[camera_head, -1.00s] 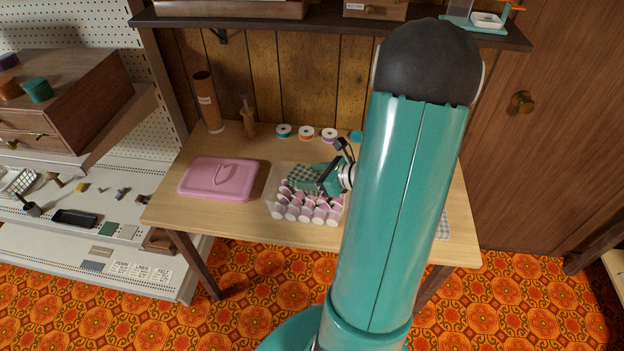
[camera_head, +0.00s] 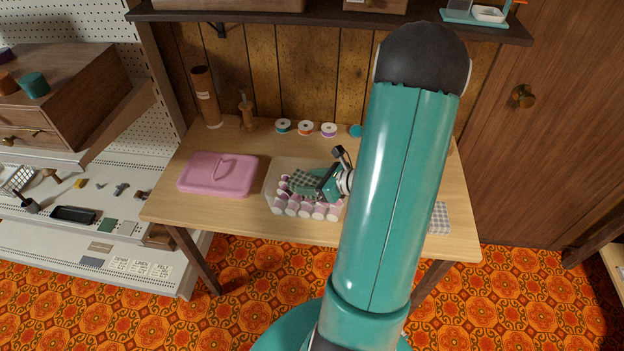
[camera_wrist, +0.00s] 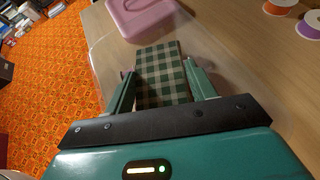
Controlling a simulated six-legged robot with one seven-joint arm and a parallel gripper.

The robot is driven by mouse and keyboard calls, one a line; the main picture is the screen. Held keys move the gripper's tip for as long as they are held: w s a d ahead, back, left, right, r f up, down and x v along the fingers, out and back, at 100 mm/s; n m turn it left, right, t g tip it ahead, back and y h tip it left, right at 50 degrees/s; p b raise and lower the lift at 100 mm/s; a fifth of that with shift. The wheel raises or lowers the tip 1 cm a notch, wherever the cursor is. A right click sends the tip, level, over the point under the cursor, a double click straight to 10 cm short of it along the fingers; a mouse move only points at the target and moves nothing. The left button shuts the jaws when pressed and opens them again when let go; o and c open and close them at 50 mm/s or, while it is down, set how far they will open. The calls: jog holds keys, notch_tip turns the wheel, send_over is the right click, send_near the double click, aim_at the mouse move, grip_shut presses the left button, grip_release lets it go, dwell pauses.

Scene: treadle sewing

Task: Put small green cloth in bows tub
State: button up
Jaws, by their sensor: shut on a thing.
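The small green cloth (camera_head: 303,182) is a green-and-white checked piece. It also shows in the wrist view (camera_wrist: 163,75), flat between the two fingers. My gripper (camera_head: 322,186) is shut on it; the fingers also show in the wrist view (camera_wrist: 161,84), one on each side of the cloth. The bows tub (camera_head: 269,186) is a clear, open box holding several pink-and-white pieces. The cloth is over the tub's back part, above or just inside it; I cannot tell whether it touches the contents. My arm hides the tub's right side in part.
A pink lid with a handle (camera_head: 217,175) lies left of the tub. Several thread spools (camera_head: 305,128) stand behind it, with a brown cylinder (camera_head: 206,96) at the back left. A grey checked cloth (camera_head: 439,218) lies at the table's right, beside my arm.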

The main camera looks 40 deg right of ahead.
jog(key=o, duration=1.1)
jog(key=shift+o, duration=0.2)
